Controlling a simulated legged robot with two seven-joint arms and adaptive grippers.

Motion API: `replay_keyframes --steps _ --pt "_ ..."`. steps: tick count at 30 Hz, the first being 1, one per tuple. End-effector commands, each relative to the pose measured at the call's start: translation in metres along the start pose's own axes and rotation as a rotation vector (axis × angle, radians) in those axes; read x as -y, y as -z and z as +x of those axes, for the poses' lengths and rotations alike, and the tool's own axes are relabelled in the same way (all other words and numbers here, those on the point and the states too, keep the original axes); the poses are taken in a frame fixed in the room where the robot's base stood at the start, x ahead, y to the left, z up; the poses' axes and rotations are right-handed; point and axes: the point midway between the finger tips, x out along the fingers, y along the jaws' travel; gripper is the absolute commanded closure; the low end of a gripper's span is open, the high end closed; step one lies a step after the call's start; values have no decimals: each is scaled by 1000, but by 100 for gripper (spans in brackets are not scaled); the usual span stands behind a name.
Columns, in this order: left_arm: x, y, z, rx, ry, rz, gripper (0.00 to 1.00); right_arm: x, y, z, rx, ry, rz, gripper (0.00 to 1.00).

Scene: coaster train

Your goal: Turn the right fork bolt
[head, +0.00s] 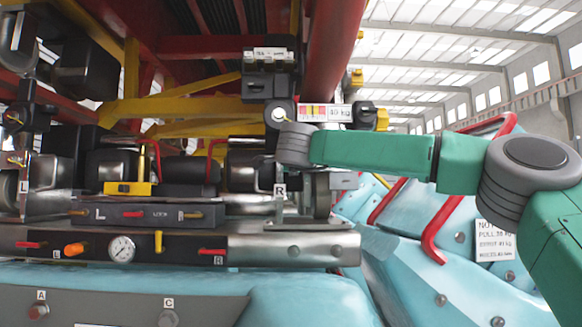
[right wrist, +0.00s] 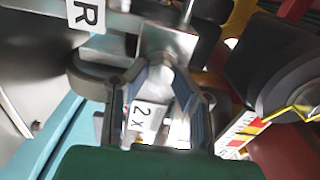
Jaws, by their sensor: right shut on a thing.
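My green right arm (head: 375,155) reaches in from the right, and its grey wrist end is in front of the fork by the R plate (head: 280,190). The fingers are hidden there in the head view. In the right wrist view my right gripper (right wrist: 161,76) is shut, its fingers on either side of the metal right fork bolt (right wrist: 157,83). The bolt's head is mostly hidden, so its turn angle cannot be told. The R plate also shows in the right wrist view (right wrist: 86,13), beside the fork. My left gripper is not in view.
A coloured scale marked 40 KG (head: 325,112) is just above the wrist. A panel with a gauge (head: 122,248) and small levers lies below left. Blue bodywork with a red rail (head: 432,240) is at right, under my arm. Yellow and red beams are above.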

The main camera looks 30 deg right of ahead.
Motion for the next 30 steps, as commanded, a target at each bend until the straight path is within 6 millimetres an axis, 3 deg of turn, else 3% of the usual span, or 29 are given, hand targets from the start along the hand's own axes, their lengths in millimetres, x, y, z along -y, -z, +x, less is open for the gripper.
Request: replay_keyframes --steps 1,17,18,19,30 --pt "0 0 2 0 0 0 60 -8 -1 1 -1 -13 7 100" --pt "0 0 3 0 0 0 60 -10 -2 2 -1 -16 28 100" --pt "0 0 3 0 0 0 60 -10 -2 2 -1 -16 28 72" --pt "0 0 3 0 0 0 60 -10 -2 2 -1 -16 27 61" --pt "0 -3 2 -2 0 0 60 -4 -2 -2 1 -7 30 59"
